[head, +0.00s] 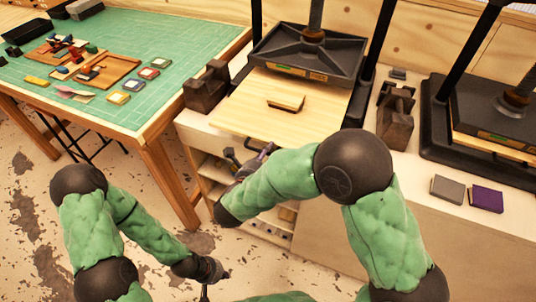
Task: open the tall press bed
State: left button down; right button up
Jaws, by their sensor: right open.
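A black press (308,52) stands on the white cabinet at the centre, with a screw and upright posts. A second black press (490,110) is partly cut off at the right; I cannot tell which is the tall one. My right gripper (251,160) is open just below the bed board's front edge, partly hidden by my forearm; contact is unclear. My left gripper (207,285) hangs low at the bottom centre, away from the presses; its fingers are too small to read.
Dark metal blocks (207,88) and (395,115) flank the central press. A grey block (447,189) and a purple block (486,199) lie at the cabinet's front right. A green-topped table (130,35) with wooden trays and small coloured items stands left. Open shelves lie below the bed board.

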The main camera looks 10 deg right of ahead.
jog(key=shift+s+a, duration=0.1)
jog(key=v, duration=1.1)
jog(key=shift+s+a+r, duration=0.15)
jog(key=shift+s+a, duration=0.05)
jog(key=shift+s, duration=0.1)
jog(key=w+d+f+n+g+y, duration=0.2)
jog(key=w+f+n+y, duration=0.15)
jog(key=f+n, duration=0.45)
jog(key=w+d+f+n+g+y, duration=0.1)
jog(key=w+d+f+n+y, duration=0.2)
jog(key=f, duration=0.9)
jog(key=s+d+f+n+g+y, duration=0.1)
jog(key=s+f+n+g+y, duration=0.5)
jog(key=s+f, duration=1.1)
jog(key=s+n+g, duration=0.2)
jog(key=n+g, duration=0.1)
jog(key=n, duration=0.2)
jog(key=shift+f+g, duration=0.2)
jog(key=shift+g, duration=0.1)
